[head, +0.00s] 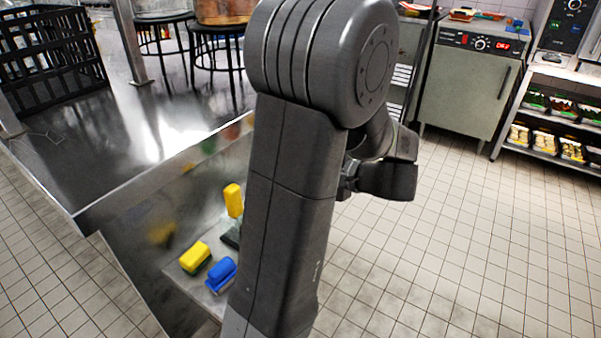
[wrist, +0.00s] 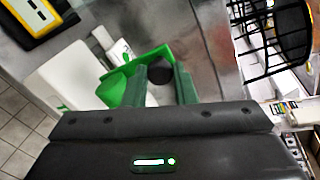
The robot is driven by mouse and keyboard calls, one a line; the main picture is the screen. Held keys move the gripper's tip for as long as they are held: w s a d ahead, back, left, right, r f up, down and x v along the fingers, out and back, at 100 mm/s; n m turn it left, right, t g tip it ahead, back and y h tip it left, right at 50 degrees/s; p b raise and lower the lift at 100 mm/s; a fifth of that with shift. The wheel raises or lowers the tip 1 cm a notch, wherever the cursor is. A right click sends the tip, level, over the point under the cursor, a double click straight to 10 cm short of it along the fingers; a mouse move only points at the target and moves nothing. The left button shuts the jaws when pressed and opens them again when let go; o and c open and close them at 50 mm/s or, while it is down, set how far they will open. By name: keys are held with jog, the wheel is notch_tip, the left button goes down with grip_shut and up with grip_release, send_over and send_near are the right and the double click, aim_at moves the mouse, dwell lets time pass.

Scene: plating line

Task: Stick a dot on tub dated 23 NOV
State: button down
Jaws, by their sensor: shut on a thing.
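My gripper (wrist: 162,72) shows in the wrist view with two dark green fingers closed around a dark round-ended thing (wrist: 160,88). A bright green piece (wrist: 122,88) sits beside and behind the left finger; I cannot tell whether it is part of the held thing. A white box-like thing (wrist: 72,75), possibly a tub, lies left of the fingers, with a small white piece (wrist: 108,42) by it. No date reading 23 NOV can be read. In the head view my gripper end is dark and its fingers are hidden.
A yellow and black device (wrist: 38,18) and a black wire basket (wrist: 272,35) flank the wrist view. In the head view, yellow (head: 195,256) and blue (head: 220,274) blocks lie left of my arm. A black crate (head: 50,60) stands left. Tiled floor (head: 450,250) is clear at right.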

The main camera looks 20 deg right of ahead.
jog(key=shift+s+d+f, duration=0.35)
jog(key=shift+s+d, duration=0.05)
jog(key=shift+s, duration=0.15)
jog(key=shift+f+b, duration=0.15)
jog(key=shift+b, duration=0.15)
jog(key=c, duration=1.2)
grip_release()
jog(key=shift+o, duration=0.2)
jog(key=p+v, duration=0.2)
jog(key=v, duration=1.2)
jog(key=shift+p, duration=0.3)
jog(key=shift+w+a, duration=0.1)
